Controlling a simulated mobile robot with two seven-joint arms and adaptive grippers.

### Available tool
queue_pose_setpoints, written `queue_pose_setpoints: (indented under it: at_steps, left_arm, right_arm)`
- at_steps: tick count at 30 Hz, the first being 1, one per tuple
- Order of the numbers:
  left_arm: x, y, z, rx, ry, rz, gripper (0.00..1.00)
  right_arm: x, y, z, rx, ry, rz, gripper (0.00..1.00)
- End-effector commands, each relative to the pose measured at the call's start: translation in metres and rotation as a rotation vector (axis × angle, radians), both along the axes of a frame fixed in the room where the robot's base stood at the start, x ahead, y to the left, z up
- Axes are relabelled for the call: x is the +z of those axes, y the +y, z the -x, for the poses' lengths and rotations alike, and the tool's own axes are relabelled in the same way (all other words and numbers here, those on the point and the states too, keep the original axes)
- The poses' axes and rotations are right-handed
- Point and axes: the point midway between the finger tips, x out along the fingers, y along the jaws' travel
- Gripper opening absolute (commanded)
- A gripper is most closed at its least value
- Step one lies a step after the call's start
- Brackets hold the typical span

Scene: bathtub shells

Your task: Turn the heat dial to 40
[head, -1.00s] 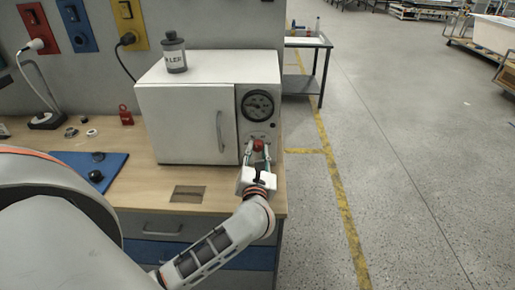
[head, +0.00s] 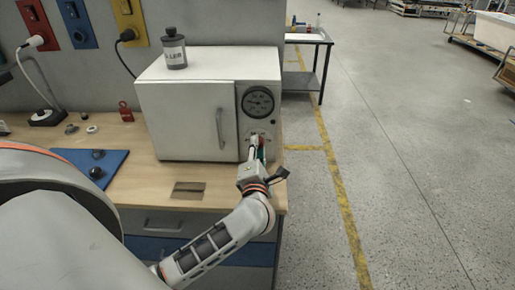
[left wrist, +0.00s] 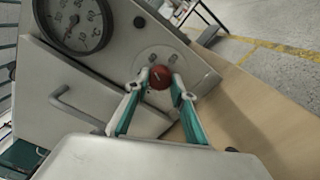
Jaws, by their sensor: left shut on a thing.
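The white oven (head: 185,120) stands on the wooden bench, with a round gauge (head: 258,102) at the upper right of its front. The gauge also shows in the left wrist view (left wrist: 78,20), tilted. The red heat dial (left wrist: 160,77) is on the panel below the gauge, with small markings around it. My left gripper (head: 257,144) is at the dial, and in the left wrist view its fingertips (left wrist: 160,80) are closed on the dial's two sides. In the head view the fingers largely hide the dial. My right gripper is not in view.
The oven door handle (head: 220,130) sticks out left of my gripper. A blue mat (head: 85,172) with dark round parts and a red padlock (head: 126,112) lie on the bench.

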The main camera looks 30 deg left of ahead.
Motion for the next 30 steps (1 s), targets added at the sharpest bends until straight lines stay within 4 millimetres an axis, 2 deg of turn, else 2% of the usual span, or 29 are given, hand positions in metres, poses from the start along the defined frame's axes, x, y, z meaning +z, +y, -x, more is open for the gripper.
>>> queue_pose_setpoints:
  at_steps: [20, 21, 23, 30]
  left_arm:
    - [-0.001, -0.0002, 0.0002, 0.0, 0.035, -0.053, 0.03]
    - [-0.0009, -0.0002, 0.0002, 0.0, 0.035, -0.053, 0.29]
    - [-0.0009, -0.0002, 0.0002, 0.0, 0.035, -0.053, 0.41]
    - [-0.0004, -0.0002, 0.0001, 0.0, 0.035, -0.054, 0.41]
  right_arm:
    - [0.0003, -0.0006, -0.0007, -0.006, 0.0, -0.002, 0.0]
    - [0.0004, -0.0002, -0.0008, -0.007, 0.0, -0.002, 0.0]
    - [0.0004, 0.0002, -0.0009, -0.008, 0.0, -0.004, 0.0]
    - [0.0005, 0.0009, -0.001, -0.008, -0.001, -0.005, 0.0]
